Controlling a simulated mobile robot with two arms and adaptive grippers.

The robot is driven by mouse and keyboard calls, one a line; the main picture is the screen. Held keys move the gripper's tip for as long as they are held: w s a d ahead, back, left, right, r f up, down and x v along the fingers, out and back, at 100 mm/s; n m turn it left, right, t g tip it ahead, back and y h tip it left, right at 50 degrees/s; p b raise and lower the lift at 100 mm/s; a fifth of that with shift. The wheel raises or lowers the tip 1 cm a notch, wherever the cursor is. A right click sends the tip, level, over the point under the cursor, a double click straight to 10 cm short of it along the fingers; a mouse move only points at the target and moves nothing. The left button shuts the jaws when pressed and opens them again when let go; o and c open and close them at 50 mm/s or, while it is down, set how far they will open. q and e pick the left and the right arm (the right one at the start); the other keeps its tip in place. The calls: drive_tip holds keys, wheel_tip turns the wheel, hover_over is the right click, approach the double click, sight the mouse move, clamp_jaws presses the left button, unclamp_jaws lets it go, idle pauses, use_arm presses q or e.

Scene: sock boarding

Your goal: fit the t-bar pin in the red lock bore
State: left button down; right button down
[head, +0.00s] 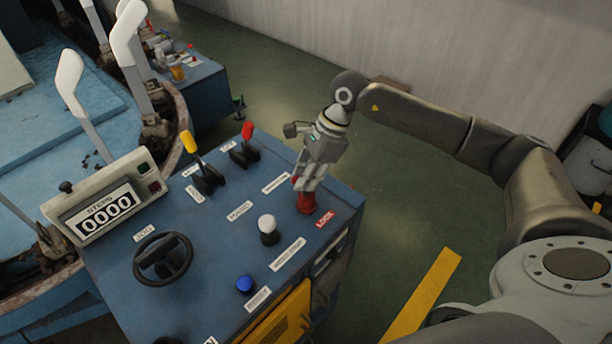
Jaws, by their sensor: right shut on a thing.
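The red lock (306,204) stands on the right side of the blue console top, beside a red "LOCK" label (325,218). My right gripper (305,187) points down right above the red lock, with its fingers shut on the t-bar pin. The pin is mostly hidden by the fingers; a small red part shows at their left side. The bore is hidden under the gripper, so I cannot tell whether the pin is in it. My left gripper is not in view.
The blue console (205,260) carries a yellow lever (188,142), a red lever (247,131), a white knob (267,223), a blue button (244,284), a black handwheel (163,257) and a counter reading 0000 (106,214). Open green floor lies to the right.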

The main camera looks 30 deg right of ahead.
drive_tip(key=shift+f+b, duration=0.4)
drive_tip(key=shift+f, duration=0.2)
drive_tip(key=c, duration=1.4)
unclamp_jaws()
drive_tip(key=shift+r, duration=0.1)
drive_tip(key=shift+o, duration=0.2)
drive_tip(key=v, duration=1.2)
drive_tip(key=shift+s, duration=0.15)
